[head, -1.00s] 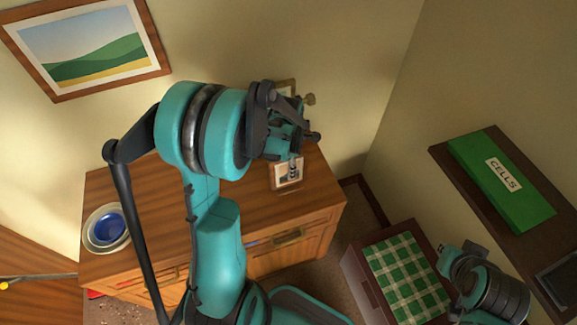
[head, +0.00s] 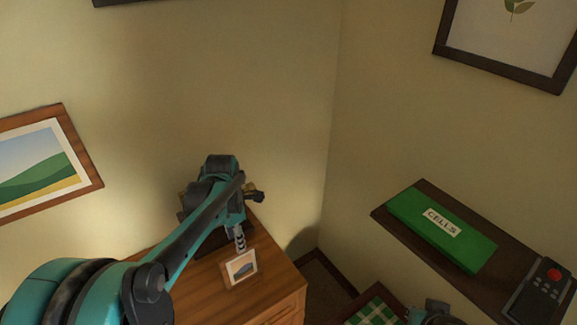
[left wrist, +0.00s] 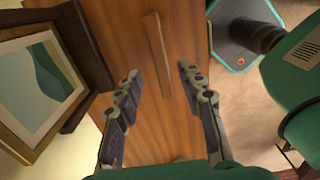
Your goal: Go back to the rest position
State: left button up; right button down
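My left gripper (head: 239,238) is over the back right of the wooden dresser (head: 200,290), close to a small framed picture (head: 240,268). In the left wrist view its two fingers (left wrist: 160,80) stand apart with nothing between them. Brown wood shows behind them, with a narrow wooden bar (left wrist: 158,55). A landscape picture in a frame (left wrist: 40,85) is left of the fingers, apart from them. Part of my right arm (head: 430,314) shows at the bottom edge of the head view; its fingers cannot be made out.
A dark wall shelf (head: 400,222) at the right holds a green box labelled CELLS (head: 440,225) and a dark device with a red button (head: 540,290). A landscape picture (head: 40,165) hangs on the left wall.

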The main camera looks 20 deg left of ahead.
pick_arm(q)
jog(key=shift+s+d+r+m, duration=0.1)
jog(key=shift+d+m, duration=0.05)
jog(key=shift+m, duration=0.15)
jog(key=s+d+m+t+b, duration=0.1)
jog(key=s+d+m+t, duration=0.2)
jog(key=m, duration=1)
jog(key=s+d+m+t+b, duration=0.2)
jog(key=s+d+m+t, duration=0.2)
jog(key=m, duration=1)
jog(key=shift+s+d, duration=1.65)
jog(key=shift+s, duration=0.25)
